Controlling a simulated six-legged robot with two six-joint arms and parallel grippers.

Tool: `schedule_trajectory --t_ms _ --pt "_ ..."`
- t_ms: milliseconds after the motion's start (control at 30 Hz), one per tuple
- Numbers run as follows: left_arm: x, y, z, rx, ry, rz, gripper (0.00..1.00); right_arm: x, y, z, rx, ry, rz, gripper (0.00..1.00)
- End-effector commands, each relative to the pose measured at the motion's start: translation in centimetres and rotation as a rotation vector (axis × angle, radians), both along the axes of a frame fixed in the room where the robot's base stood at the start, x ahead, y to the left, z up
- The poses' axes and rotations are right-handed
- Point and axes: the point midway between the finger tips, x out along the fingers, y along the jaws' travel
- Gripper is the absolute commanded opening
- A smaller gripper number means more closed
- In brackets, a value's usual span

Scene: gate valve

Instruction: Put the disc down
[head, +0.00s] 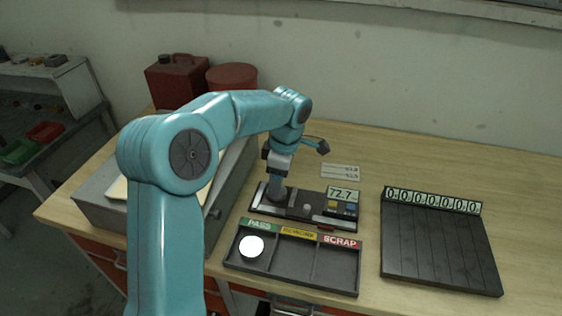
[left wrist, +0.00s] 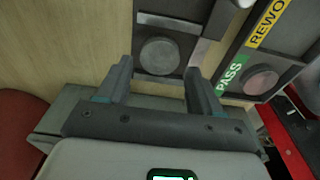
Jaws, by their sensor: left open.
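A round pale disc (head: 251,246) lies in the PASS compartment of the dark three-part tray (head: 300,285). It also shows in the left wrist view (left wrist: 261,80), beside the green PASS label. My left gripper (head: 276,193) is at the left part of the dark gauge (head: 325,217), behind the tray. In the left wrist view the two fingers of my left gripper (left wrist: 159,68) are apart. Just ahead of them is a round grey face (left wrist: 159,56) on the gauge; I cannot tell whether it is a fixed seat. My right gripper does not show.
The gauge's display (head: 343,194) reads about 72.7. A dark grooved rack (head: 440,250) with a row of zeros stands at right. A grey box (head: 225,195) is partly behind my left arm. A red canister (head: 175,80) and red tub (head: 232,76) stand behind. The back right tabletop is clear.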

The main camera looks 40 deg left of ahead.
Motion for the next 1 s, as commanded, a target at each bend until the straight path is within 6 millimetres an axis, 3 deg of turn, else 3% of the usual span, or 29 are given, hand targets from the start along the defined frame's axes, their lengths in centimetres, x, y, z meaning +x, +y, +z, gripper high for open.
schedule_trajectory --t_ms 200,400,1000 --pt "0.4 -0.5 5.2 0.002 -0.005 0.0 0.66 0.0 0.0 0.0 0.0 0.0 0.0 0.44" --pt "0.5 -0.8 8.0 0.001 -0.002 0.0 0.66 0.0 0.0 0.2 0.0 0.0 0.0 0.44" --pt "0.5 -0.9 8.5 0.001 0.0 0.0 0.66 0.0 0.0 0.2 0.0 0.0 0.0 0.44"
